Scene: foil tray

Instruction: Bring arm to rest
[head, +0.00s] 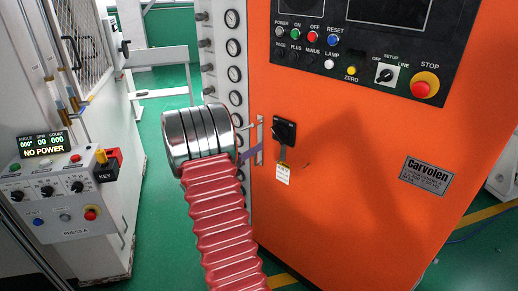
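My arm shows in the head view as a red ribbed sleeve (225,232) rising from the bottom edge. It ends in a shiny banded metal cylinder (198,137) left of the orange cabinet's front. I cannot make out my gripper's fingers; the cylinder hides what lies beyond it. A small purple piece (252,152) shows between the cylinder and the cabinet's latch; I cannot tell what it belongs to. No held object shows.
A tall orange cabinet (350,215) with a dark button panel (365,40) and a black lock (284,131) fills the right. A grey press (75,225) with a "NO POWER" display (44,148) stands left. Gauges (234,74) line the column behind. Green floor (155,225) is clear between.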

